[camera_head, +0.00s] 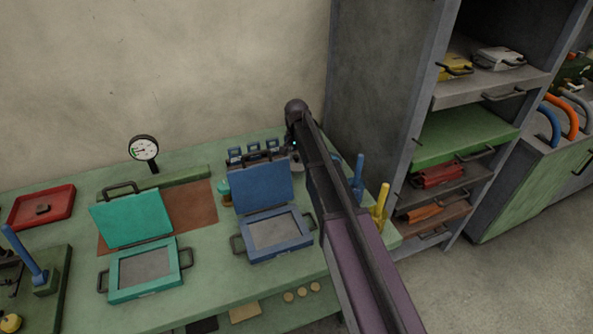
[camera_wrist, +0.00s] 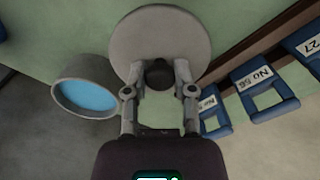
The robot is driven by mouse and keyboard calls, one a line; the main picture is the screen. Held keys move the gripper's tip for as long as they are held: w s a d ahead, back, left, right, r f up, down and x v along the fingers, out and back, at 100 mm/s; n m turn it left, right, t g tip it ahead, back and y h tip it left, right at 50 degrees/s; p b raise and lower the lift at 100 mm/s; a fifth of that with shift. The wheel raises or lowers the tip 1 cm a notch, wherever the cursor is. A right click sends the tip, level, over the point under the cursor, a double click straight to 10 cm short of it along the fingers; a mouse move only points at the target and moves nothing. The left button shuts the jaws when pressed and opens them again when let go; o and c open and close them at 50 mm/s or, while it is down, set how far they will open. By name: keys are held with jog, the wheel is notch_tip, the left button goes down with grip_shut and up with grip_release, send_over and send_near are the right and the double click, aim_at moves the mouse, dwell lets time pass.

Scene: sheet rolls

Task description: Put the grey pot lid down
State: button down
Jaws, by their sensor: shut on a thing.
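The grey pot lid (camera_wrist: 162,32) is a flat round disc at the top of the wrist view, with a dark knob (camera_wrist: 158,74) on it. My gripper (camera_wrist: 160,76) is shut on this knob, one finger on each side. The lid is over the green tabletop (camera_wrist: 95,25); I cannot tell whether it touches it. In the head view my arm hides the gripper and most or all of the lid, near the back right of the green bench (camera_head: 207,257).
A round grey container with a blue inside (camera_wrist: 88,94) stands left of the lid. Blue numbered tags (camera_wrist: 264,93) line the right. In the head view, a blue hinged press (camera_head: 264,186), a teal press (camera_head: 133,217) and blue and yellow upright handles (camera_head: 381,206) stand nearby.

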aim_at(297, 163)
jog(key=shift+f, duration=0.25)
jog(key=shift+f+b, duration=1.85)
jog(key=shift+b, duration=0.1)
jog(key=shift+f, duration=0.1)
jog(key=shift+c, duration=2.2)
grip_release()
jog(key=shift+r, duration=0.2)
notch_tip(297, 163, up, 12)
jog(key=p, duration=1.2)
jog(key=s+d+n, duration=0.1)
jog(key=s+d, duration=0.3)
jog(key=s, duration=0.5)
jog(key=s+d+n, duration=0.2)
jog(key=s+d, duration=0.2)
jog(key=s, duration=0.6)
jog(key=s+d+n, duration=0.2)
jog(key=s+d, duration=0.2)
jog(key=s, duration=0.5)
jog(key=shift+s, duration=0.15)
